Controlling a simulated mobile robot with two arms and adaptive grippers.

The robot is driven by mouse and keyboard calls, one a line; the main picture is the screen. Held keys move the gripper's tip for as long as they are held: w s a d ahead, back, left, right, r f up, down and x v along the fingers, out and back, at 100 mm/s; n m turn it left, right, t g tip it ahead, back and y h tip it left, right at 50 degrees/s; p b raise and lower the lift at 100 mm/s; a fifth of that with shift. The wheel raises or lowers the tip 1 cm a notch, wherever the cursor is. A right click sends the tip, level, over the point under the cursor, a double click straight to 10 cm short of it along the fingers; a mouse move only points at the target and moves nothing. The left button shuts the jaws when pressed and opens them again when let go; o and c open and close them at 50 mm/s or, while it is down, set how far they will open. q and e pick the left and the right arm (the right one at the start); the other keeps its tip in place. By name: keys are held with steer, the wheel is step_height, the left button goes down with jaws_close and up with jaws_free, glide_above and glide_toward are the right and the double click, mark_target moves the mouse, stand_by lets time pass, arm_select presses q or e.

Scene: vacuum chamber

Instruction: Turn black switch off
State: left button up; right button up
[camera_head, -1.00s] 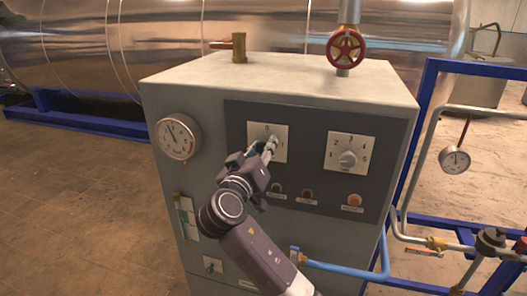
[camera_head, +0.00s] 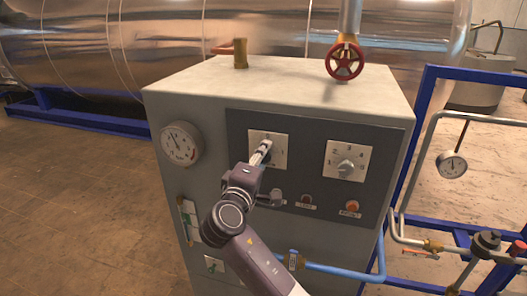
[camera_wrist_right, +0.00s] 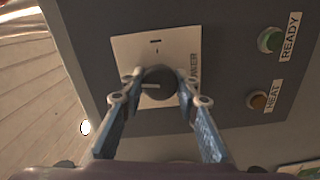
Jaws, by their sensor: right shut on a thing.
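The black switch (camera_wrist_right: 158,80) is a round knob on a pale square plate (camera_wrist_right: 122,48) on the control panel. Its white pointer line points left in the wrist view, not toward the bar-like mark at the plate's top. My right gripper (camera_wrist_right: 159,86) is shut on the knob, one finger on each side. In the head view the right gripper (camera_head: 263,151) reaches up from below to the left plate (camera_head: 281,148) and hides most of the knob. My left gripper is not in view.
A second dial (camera_head: 346,165) with numbers sits to the right on the panel. Lamps, including an orange one (camera_head: 352,206), lie below. A pressure gauge (camera_head: 180,144) is at left. A red valve wheel (camera_head: 344,61) stands above the cabinet. A blue pipe (camera_head: 345,270) runs low at right.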

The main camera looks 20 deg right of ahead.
steer(key=shift+f+n, duration=0.1)
steer(key=shift+n, duration=0.9)
steer(key=o, duration=1.1)
steer(key=shift+a, duration=0.1)
steer(key=shift+s, duration=0.1)
steer(key=v, duration=0.7)
steer(key=shift+a, duration=0.1)
